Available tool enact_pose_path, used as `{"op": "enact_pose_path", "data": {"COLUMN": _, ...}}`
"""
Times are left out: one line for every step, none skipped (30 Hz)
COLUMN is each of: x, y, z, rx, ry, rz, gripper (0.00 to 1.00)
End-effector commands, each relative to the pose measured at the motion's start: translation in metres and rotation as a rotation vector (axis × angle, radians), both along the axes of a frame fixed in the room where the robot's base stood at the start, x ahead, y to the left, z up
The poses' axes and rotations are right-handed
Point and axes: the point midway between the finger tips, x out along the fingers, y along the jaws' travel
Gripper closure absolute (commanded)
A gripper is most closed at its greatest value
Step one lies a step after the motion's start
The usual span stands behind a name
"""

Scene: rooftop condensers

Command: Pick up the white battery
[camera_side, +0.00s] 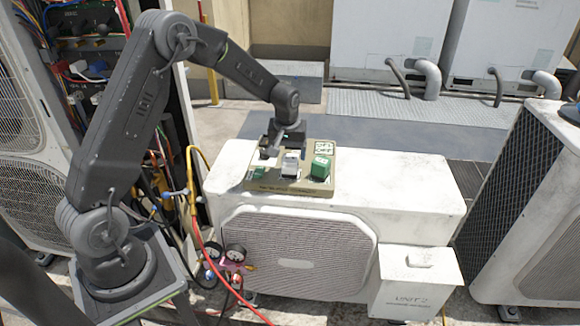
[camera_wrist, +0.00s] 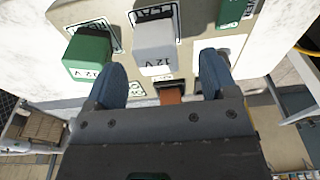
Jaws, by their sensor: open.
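The white battery (camera_side: 290,163) stands upright on a tan board, between two green blocks in the side view. In the wrist view the white battery (camera_wrist: 155,45) is a pale grey-white block marked 12 V, ahead of the gap between my fingertips. My gripper (camera_side: 279,150) is just above and beside the battery in the side view. In the wrist view my gripper (camera_wrist: 163,68) shows two blue fingers spread apart, with nothing held between them. Whether either finger touches the battery cannot be told.
A green battery (camera_side: 320,168) stands right of the white one; another green block (camera_side: 258,172) is at the left. The tan board (camera_side: 290,188) lies on a white condenser unit (camera_side: 400,185), whose right top is clear. A red hose (camera_side: 205,245) hangs left.

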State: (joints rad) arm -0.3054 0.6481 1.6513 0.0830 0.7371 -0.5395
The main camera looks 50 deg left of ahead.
Motion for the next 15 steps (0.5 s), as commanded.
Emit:
{"op": "enact_pose_path", "data": {"x": 0.0, "y": 0.0, "z": -0.003, "rx": 0.0, "ry": 0.001, "rz": 0.0, "gripper": 0.21}}
{"op": "enact_pose_path", "data": {"x": 0.001, "y": 0.001, "z": -0.004, "rx": 0.0, "ry": 0.001, "rz": 0.0, "gripper": 0.21}}
{"op": "enact_pose_path", "data": {"x": 0.002, "y": 0.001, "z": -0.008, "rx": 0.0, "ry": 0.001, "rz": 0.0, "gripper": 0.21}}
{"op": "enact_pose_path", "data": {"x": 0.003, "y": 0.002, "z": -0.011, "rx": -0.001, "ry": 0.001, "rz": 0.0, "gripper": 0.21}}
{"op": "enact_pose_path", "data": {"x": 0.005, "y": 0.002, "z": -0.014, "rx": -0.001, "ry": 0.001, "rz": 0.0, "gripper": 0.21}}
{"op": "enact_pose_path", "data": {"x": 0.006, "y": 0.003, "z": -0.021, "rx": -0.001, "ry": 0.002, "rz": 0.0, "gripper": 0.21}}
{"op": "enact_pose_path", "data": {"x": 0.008, "y": 0.004, "z": -0.025, "rx": -0.001, "ry": 0.002, "rz": 0.0, "gripper": 0.21}}
{"op": "enact_pose_path", "data": {"x": 0.01, "y": 0.004, "z": -0.03, "rx": -0.001, "ry": 0.004, "rz": 0.0, "gripper": 0.21}}
{"op": "enact_pose_path", "data": {"x": 0.012, "y": 0.005, "z": -0.035, "rx": -0.001, "ry": 0.002, "rz": 0.0, "gripper": 0.21}}
{"op": "enact_pose_path", "data": {"x": 0.012, "y": 0.006, "z": -0.039, "rx": -0.001, "ry": 0.002, "rz": 0.0, "gripper": 0.21}}
{"op": "enact_pose_path", "data": {"x": 0.012, "y": 0.006, "z": -0.043, "rx": -0.001, "ry": 0.002, "rz": 0.0, "gripper": 0.21}}
{"op": "enact_pose_path", "data": {"x": 0.012, "y": 0.006, "z": -0.047, "rx": -0.001, "ry": 0.002, "rz": 0.0, "gripper": 0.21}}
{"op": "enact_pose_path", "data": {"x": 0.013, "y": 0.006, "z": -0.049, "rx": 0.0, "ry": 0.001, "rz": 0.0, "gripper": 0.21}}
{"op": "enact_pose_path", "data": {"x": 0.013, "y": 0.007, "z": -0.051, "rx": -0.001, "ry": 0.001, "rz": 0.0, "gripper": 0.21}}
{"op": "enact_pose_path", "data": {"x": 0.013, "y": 0.007, "z": -0.052, "rx": 0.0, "ry": 0.0, "rz": 0.0, "gripper": 0.21}}
